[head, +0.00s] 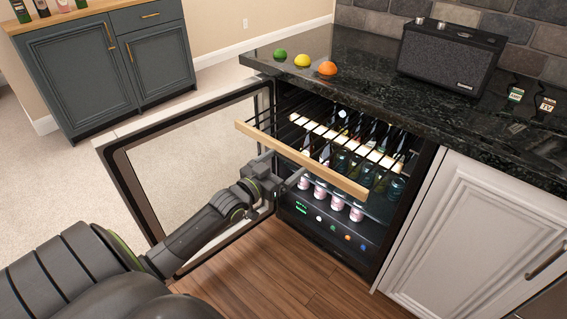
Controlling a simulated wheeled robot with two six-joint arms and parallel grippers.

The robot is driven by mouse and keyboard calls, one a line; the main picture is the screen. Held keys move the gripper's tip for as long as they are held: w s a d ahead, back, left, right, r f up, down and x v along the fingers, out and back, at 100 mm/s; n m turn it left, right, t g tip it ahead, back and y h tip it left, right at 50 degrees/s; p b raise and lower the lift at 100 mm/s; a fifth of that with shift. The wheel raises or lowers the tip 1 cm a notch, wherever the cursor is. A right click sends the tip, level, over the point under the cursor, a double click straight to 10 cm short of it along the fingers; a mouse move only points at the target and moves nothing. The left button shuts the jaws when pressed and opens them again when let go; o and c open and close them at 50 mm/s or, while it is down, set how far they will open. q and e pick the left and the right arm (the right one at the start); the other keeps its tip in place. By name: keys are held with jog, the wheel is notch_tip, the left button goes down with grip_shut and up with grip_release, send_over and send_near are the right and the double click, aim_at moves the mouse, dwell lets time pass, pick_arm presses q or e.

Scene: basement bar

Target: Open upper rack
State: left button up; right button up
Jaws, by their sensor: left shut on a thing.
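The upper rack shows its light wooden front bar (301,159) at the mouth of a dark under-counter bottle cooler (402,207). The bar stands out in front of the cooler's opening, with the rack's lit wooden slats and dark bottles behind it. The cooler's glass door (190,160) is swung wide open to the left. My left gripper (290,176) is at the underside of the bar near its middle and is shut on it. The fingertips are partly hidden by the bar. My right gripper is not in view.
Pink-labelled bottles (320,190) stand on a lower shelf. Above is a black stone counter (365,66) with a green, a yellow and an orange fruit and a black speaker (450,55). A white cabinet (485,225) adjoins the cooler's right side. Wooden floor (300,280) lies in front.

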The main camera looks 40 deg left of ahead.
pick_arm(q)
jog(key=o, duration=1.1)
jog(key=shift+s, duration=0.2)
jog(key=shift+s+a+r+p, duration=0.1)
jog(key=shift+s+p, duration=0.75)
jog(key=shift+s, duration=0.4)
jog(key=s+a+p, duration=0.1)
jog(key=s+p, duration=0.3)
jog(key=s, duration=1)
jog(key=shift+s, duration=0.25)
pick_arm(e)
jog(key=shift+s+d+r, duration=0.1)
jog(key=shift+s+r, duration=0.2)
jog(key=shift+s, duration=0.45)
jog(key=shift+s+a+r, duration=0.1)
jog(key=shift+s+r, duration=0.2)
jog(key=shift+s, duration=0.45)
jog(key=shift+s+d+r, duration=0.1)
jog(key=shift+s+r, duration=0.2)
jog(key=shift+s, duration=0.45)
pick_arm(q)
jog(key=shift+a, duration=0.1)
